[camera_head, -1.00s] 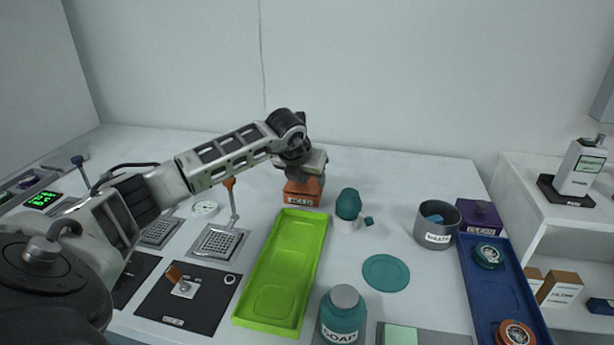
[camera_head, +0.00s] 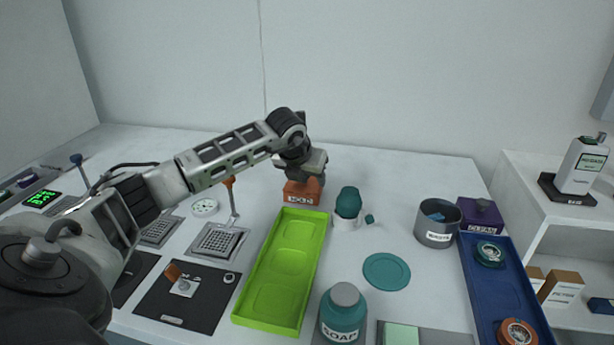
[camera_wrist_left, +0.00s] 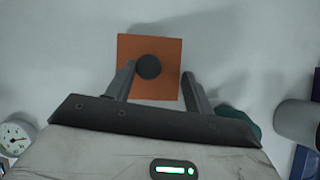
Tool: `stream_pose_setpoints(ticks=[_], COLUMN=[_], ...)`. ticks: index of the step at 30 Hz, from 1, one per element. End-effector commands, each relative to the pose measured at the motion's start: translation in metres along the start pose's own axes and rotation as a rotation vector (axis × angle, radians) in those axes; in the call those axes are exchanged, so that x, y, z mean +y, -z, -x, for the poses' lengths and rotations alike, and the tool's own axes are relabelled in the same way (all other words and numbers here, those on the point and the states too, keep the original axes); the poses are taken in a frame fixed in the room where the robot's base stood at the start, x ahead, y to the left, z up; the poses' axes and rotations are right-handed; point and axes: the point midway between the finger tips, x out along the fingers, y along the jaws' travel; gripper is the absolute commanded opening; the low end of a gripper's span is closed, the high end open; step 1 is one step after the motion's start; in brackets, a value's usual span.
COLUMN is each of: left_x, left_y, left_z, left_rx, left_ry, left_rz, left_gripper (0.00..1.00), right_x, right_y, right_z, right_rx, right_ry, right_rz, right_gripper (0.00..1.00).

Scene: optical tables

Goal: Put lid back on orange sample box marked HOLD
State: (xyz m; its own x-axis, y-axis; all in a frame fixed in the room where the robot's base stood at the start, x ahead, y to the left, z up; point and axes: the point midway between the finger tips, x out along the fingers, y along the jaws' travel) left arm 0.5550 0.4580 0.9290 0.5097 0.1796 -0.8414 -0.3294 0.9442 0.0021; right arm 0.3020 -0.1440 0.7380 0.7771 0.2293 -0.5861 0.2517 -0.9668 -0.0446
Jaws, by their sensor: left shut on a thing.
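The orange sample box marked HOLD (camera_head: 301,196) stands on the table behind the green tray, its label facing me. My left gripper (camera_head: 304,166) is right above it and hides most of its top. In the left wrist view, the square orange lid (camera_wrist_left: 157,88) with a round dark knob (camera_wrist_left: 148,67) lies below the palm. The fingers of my left gripper (camera_wrist_left: 159,73) reach down at the lid, one beside the knob and one near the right edge. I cannot tell whether the lid sits flush on the box. My right gripper is out of view.
A green tray (camera_head: 269,312) lies in front of the box. A teal egg-shaped thing (camera_head: 348,201) on a white cup stands close on the right.

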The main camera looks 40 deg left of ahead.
Motion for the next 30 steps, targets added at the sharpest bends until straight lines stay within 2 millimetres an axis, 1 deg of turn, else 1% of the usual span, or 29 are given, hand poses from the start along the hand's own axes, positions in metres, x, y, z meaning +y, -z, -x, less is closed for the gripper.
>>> stream_pose_setpoints(ticks=[12,13,14,15,16,21,22,23,24,30], left_x=[0.0000,0.0000,0.0000,0.0000,0.0000,0.0000,0.0000,0.0000,0.0000,0.0000], left_y=[-0.0001,-0.0001,-0.0001,-0.0001,-0.0001,0.0000,0.0002,0.0002,0.0002,0.0002], left_z=[0.0001,0.0001,0.0001,0.0001,0.0001,0.0000,-0.0002,-0.0002,-0.0002,-0.0002], left_rx=[-0.001,-0.001,-0.001,-0.001,-0.001,0.000,0.000,0.000,0.000,0.000], left_ry=[0.000,0.000,0.000,0.000,0.000,0.000,0.000,0.000,0.000,0.000], left_rz=[0.000,0.000,0.000,0.000,0.000,0.000,0.000,0.000,0.000,0.000], left_gripper=[0.22,0.56,0.64,0.75,0.78,0.78,0.81,0.89,1.00,1.00], right_x=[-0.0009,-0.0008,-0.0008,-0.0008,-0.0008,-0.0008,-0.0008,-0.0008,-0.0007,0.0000], right_y=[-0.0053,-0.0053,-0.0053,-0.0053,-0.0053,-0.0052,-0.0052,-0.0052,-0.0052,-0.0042], right_z=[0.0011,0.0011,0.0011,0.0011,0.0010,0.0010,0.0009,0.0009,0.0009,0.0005], right_rx=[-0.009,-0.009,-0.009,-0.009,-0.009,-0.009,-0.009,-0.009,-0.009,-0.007], right_ry=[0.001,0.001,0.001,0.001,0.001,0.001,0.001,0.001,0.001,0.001], right_rz=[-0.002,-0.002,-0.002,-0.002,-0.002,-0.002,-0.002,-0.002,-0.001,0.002], right_gripper=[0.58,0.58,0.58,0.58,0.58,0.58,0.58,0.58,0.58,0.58])
